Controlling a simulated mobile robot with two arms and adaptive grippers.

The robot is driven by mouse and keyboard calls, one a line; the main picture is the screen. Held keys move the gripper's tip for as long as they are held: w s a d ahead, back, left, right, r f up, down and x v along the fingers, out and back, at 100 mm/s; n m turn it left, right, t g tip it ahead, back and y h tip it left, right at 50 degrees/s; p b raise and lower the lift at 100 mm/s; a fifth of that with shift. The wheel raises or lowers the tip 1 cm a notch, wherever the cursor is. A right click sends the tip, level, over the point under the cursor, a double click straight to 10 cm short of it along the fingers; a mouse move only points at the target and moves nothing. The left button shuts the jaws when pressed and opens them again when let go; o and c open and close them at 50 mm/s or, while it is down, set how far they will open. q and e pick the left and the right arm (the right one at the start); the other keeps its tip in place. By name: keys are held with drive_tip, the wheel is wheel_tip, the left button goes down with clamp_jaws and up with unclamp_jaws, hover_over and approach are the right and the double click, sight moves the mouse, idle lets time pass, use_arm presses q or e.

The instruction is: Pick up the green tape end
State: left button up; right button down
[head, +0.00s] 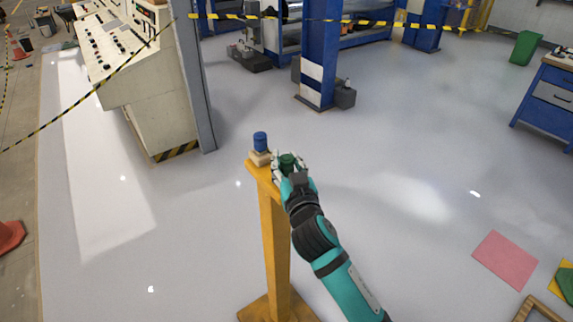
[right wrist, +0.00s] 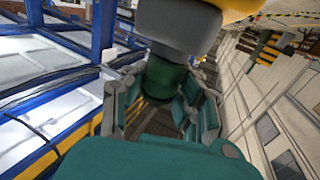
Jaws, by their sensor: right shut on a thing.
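The green tape end (head: 288,160) is a small dark green cylinder at the top of a yellow stand (head: 272,232) in the head view. My right gripper (head: 289,168) is shut on it, with fingers on both sides. In the right wrist view the green cylinder (right wrist: 164,79) sits between the fingers of my right gripper (right wrist: 163,98), against a grey block. The fingers hide part of the cylinder, and I cannot tell whether it still touches its support. My left gripper is not in view.
A blue cylinder (head: 260,141) stands on a pale block on the stand, close left of my right gripper. A control console (head: 130,75) and a grey post (head: 190,75) stand at the left. A pink mat (head: 506,260) lies at the right. The floor around the stand is mostly clear.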

sight(286, 159)
drive_tip(key=shift+r, duration=0.15)
drive_tip(key=shift+r+b, duration=0.35)
drive_tip(key=shift+r, duration=0.3)
drive_tip(key=shift+s+r+b, duration=0.3)
drive_tip(key=shift+r+b, duration=0.2)
drive_tip(key=shift+r, duration=0.4)
drive_tip(key=s+r+b, duration=0.1)
drive_tip(key=s+b, duration=0.3)
drive_tip(key=s, duration=1.1)
drive_tip(key=shift+s+r, duration=0.25)
drive_tip(key=shift+r, duration=0.1)
